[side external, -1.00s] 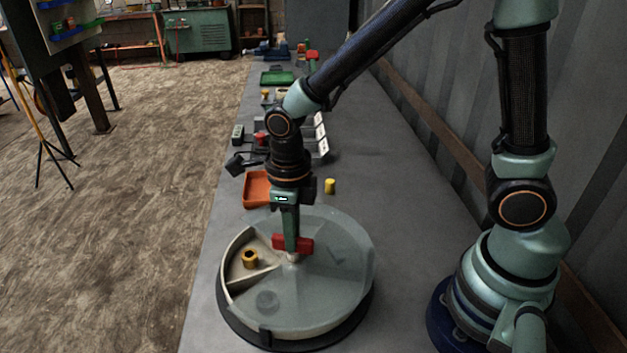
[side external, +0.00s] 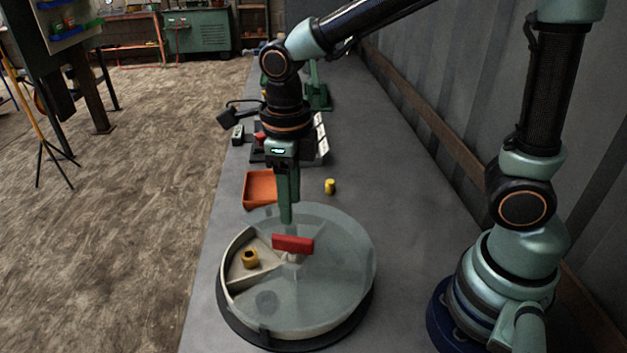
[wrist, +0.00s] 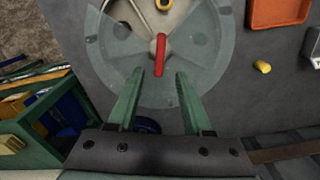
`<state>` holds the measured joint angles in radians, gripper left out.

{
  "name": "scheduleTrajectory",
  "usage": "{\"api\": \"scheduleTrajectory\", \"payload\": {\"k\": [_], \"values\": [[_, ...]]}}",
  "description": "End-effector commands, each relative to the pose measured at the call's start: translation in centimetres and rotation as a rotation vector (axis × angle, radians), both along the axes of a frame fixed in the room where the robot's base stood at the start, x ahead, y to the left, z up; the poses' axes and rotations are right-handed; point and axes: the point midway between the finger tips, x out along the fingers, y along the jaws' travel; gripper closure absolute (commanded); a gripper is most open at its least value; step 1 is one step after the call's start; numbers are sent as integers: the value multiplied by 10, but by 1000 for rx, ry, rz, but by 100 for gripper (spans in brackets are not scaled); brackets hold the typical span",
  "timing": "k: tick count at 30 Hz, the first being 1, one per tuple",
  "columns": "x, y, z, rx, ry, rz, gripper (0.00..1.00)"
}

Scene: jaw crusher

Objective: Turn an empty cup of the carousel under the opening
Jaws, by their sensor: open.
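The carousel (side external: 320,310) is a round drum under a translucent cover on a dark base. A wedge-shaped opening at its left shows a pale cup (side external: 240,272) with a brass ring-shaped piece (side external: 250,259) in it. A dim round shape shows through the cover nearer the front; what it is cannot be told. The red handle bar (side external: 293,244) stands at the hub. My gripper (side external: 287,220) is empty just above and behind the handle. In the wrist view my gripper (wrist: 160,72) is open, and the red handle (wrist: 160,55) lies between and just beyond the fingertips.
An orange tray (side external: 261,188) lies behind the carousel, with a small yellow cylinder (side external: 330,186) to its right. Further back stand a red-topped item (side external: 260,139) and a green stand (side external: 318,90). The bench right of the carousel is clear up to my base.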

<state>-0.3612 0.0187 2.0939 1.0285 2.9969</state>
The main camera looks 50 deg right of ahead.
Motion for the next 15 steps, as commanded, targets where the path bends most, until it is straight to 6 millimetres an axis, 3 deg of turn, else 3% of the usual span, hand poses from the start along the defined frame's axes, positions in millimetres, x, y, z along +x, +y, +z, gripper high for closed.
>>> {"api": "scheduleTrajectory", "payload": {"k": [6,15], "values": [[1,0,33,1,-3,0,50],[0,0,43,0,0,0,50]]}}
